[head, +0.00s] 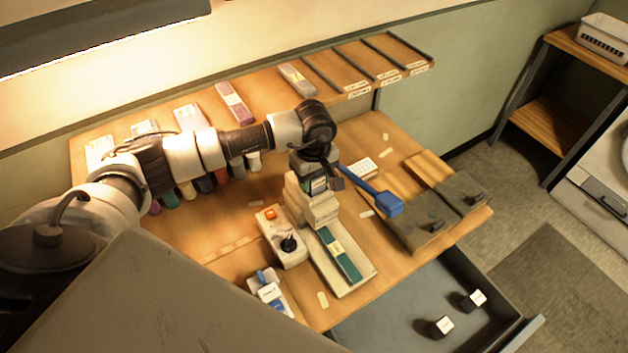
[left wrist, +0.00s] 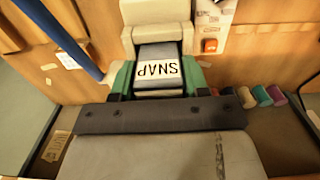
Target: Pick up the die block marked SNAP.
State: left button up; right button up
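The die block marked SNAP (left wrist: 158,70) is dark grey with a white label, which reads upside down in the left wrist view. It sits at the front of the cream hand press (left wrist: 155,14), which also stands mid-table in the head view (head: 318,213). My left gripper (head: 319,184) is at the upper part of the press. In the left wrist view its green-tipped fingers (left wrist: 158,84) lie close on either side of the block. Whether they touch it is not clear. My right gripper is not in view.
A blue-handled tool (head: 375,193) lies just right of the press. A control box with a black knob (head: 288,243) stands to its left. An open drawer (head: 385,325) at the front holds two dark labelled blocks (head: 441,327). A slatted shelf (head: 262,87) runs along the back.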

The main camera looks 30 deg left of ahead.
pick_arm(q)
jog(key=c, duration=0.5)
jog(key=shift+c, duration=0.2)
jog(key=shift+w+r, duration=0.1)
jog(key=shift+r, duration=0.05)
